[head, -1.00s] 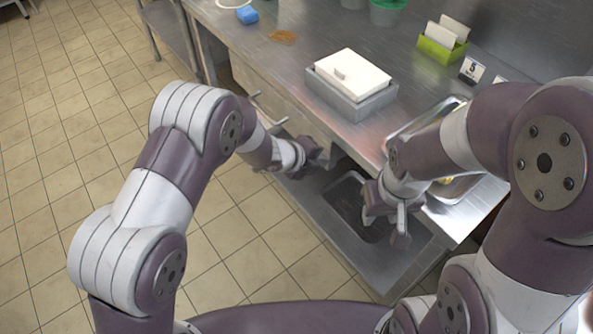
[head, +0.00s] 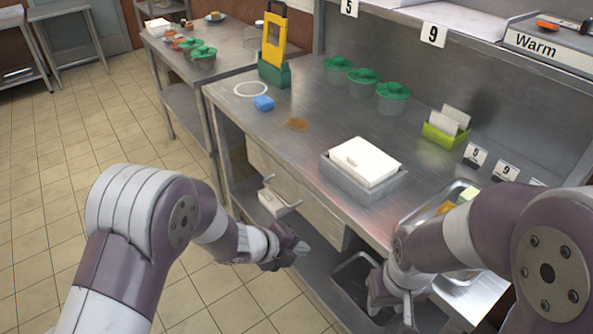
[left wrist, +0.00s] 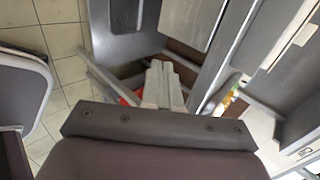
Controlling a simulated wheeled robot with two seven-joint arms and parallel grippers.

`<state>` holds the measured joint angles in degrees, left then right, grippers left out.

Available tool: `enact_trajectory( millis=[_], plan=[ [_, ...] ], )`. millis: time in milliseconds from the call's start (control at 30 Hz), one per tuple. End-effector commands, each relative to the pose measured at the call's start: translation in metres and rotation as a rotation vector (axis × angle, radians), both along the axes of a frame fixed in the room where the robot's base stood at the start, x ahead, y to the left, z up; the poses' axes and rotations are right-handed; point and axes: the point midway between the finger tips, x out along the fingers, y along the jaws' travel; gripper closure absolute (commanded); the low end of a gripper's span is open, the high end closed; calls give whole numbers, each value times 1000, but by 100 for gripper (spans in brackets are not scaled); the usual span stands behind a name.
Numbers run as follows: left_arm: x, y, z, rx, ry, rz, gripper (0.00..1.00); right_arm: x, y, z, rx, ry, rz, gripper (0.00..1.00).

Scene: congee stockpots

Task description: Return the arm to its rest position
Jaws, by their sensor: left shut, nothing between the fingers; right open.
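My left gripper (head: 294,250) is in front of the counter's drawer side, out over the lower shelf's edge. It is shut with nothing in it. In the left wrist view its closed fingers (left wrist: 163,82) point at the counter's underside.
An open drawer (head: 272,203) is close to my left gripper. Tiled floor (head: 50,180) is clear at left.

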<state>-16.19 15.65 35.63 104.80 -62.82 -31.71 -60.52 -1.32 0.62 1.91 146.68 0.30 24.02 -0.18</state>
Motion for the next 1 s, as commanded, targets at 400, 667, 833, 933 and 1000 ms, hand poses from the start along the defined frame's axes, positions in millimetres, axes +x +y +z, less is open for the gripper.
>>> enact_trajectory(
  millis=[400,667,833,933,1000],
  plan=[
    [-73,154,-13,-90,681,1495,100,0,0,0,0,0,0,57],
    [-166,213,80,-459,977,2308,100,-1,0,31,0,3,0,57],
    [-166,211,147,-439,978,2300,100,1,0,102,0,-1,0,57],
    [-166,210,175,-438,977,2298,100,0,0,130,0,-1,0,57],
    [-166,210,188,-438,976,2297,100,0,0,142,0,0,0,57]
  ],
)
